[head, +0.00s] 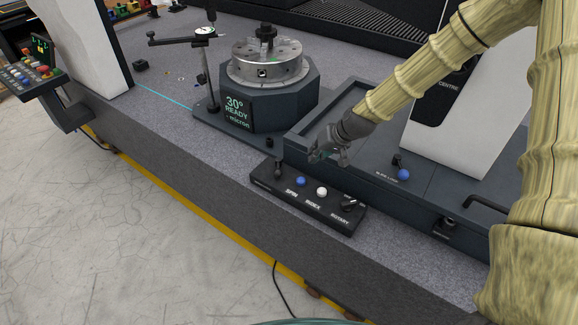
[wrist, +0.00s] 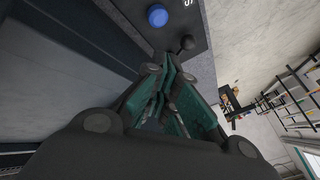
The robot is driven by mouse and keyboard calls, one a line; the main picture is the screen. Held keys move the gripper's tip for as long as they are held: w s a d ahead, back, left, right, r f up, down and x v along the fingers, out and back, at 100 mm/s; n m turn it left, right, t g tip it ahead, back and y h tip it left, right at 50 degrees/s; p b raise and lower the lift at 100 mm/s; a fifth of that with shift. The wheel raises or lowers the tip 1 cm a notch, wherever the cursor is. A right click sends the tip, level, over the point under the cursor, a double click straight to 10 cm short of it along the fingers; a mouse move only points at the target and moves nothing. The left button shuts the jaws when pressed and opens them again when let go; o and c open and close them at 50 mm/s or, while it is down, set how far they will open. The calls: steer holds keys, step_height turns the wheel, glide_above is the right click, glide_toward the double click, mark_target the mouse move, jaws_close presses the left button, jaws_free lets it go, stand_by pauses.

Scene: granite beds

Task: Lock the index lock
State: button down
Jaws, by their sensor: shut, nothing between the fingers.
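A black control panel (head: 310,208) lies on the granite at the foot of the rotary table. It carries a blue button labelled SPIN (head: 301,181), a white button labelled INDEX (head: 322,192) and a black ROTARY knob (head: 349,204). A small dark ball-topped lever (head: 278,169) stands at its left end; its label is unreadable. In the wrist view the dark ball (wrist: 187,43) and blue button (wrist: 157,15) lie just beyond my fingertips. My gripper (head: 317,156) is shut and empty, above and behind the panel, apparently apart from it. No part is clearly labelled as the index lock.
The rotary table (head: 265,88) shows "30° READY" on its display. A dial indicator stand (head: 205,75) is on its left. A dark raised bed (head: 380,170) with another blue button (head: 403,174) is on the right. Bare granite (head: 165,120) lies left of the table.

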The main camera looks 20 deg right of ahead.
steer(key=p, duration=0.2)
glide_toward(278, 168)
steer(key=shift+w+d+f, duration=0.15)
steer(key=shift+d+f, duration=0.85)
steer(key=shift+f, duration=0.15)
steer(key=shift+w+d+f, duration=0.2)
steer(key=shift+d+f, duration=0.75)
steer(key=shift+f, duration=0.2)
steer(key=shift+w+a+f+p, duration=0.15)
steer(key=shift+a+p, duration=0.1)
steer(key=shift+p, duration=0.15)
steer(key=shift+w+a+f+p, duration=0.15)
steer(key=shift+a+p, duration=0.1)
steer(key=shift+a, duration=0.3)
steer(key=shift+w+a+f+p, duration=0.1)
steer(key=shift+w+a+p, duration=0.1)
steer(key=shift+a, duration=0.4)
steer(key=shift+w+a+f+p, duration=0.15)
steer(key=shift+a+p, duration=0.1)
steer(key=shift+a, duration=0.3)
